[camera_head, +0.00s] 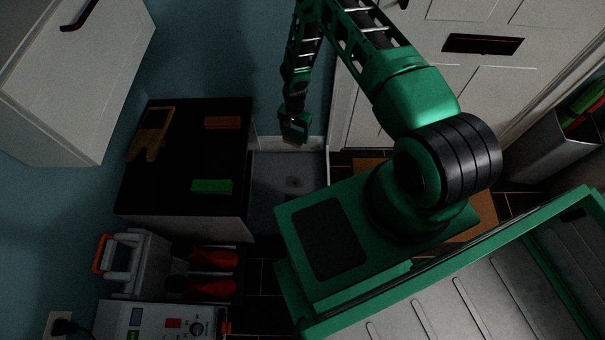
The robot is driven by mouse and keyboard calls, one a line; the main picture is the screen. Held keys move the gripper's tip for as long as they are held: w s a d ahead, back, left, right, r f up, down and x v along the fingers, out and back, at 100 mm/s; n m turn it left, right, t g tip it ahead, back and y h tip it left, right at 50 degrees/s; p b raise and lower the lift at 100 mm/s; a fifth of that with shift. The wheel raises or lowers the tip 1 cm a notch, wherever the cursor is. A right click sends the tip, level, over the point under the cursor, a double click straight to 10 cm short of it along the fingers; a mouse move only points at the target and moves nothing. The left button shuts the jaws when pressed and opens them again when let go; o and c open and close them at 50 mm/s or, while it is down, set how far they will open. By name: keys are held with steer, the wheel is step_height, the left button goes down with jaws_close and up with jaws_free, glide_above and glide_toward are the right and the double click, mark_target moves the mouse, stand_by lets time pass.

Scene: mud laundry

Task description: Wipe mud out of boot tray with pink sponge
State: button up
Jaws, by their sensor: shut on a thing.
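My gripper (295,136) points down at the top centre, close to the wall and over the far end of the grey boot tray (270,207). It is shut on the pink sponge (292,142), of which only a thin pinkish edge shows below the fingers. The tray lies low between the dark-topped cabinet and my base. A brown mud patch (293,182) is near its middle, nearer to me than the gripper. I cannot tell whether the sponge touches the tray. My base hides part of the tray's right side.
A black-topped cabinet (180,165) at left bears a green block (211,186), an orange-brown block (222,122) and a wooden item (151,135). Red-and-black boots (210,285) and a grey appliance (150,318) are at lower left. A white door (470,75) is at right.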

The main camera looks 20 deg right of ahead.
steer(key=s+f+m, duration=0.2)
steer(key=s+f, duration=0.3)
steer(key=f, duration=0.4)
steer(key=s+f+m, duration=0.2)
steer(key=s+f, duration=0.3)
steer(key=f, duration=0.4)
glide_above(303, 185)
steer(key=shift+f, duration=3)
steer(key=shift+f, duration=1.05)
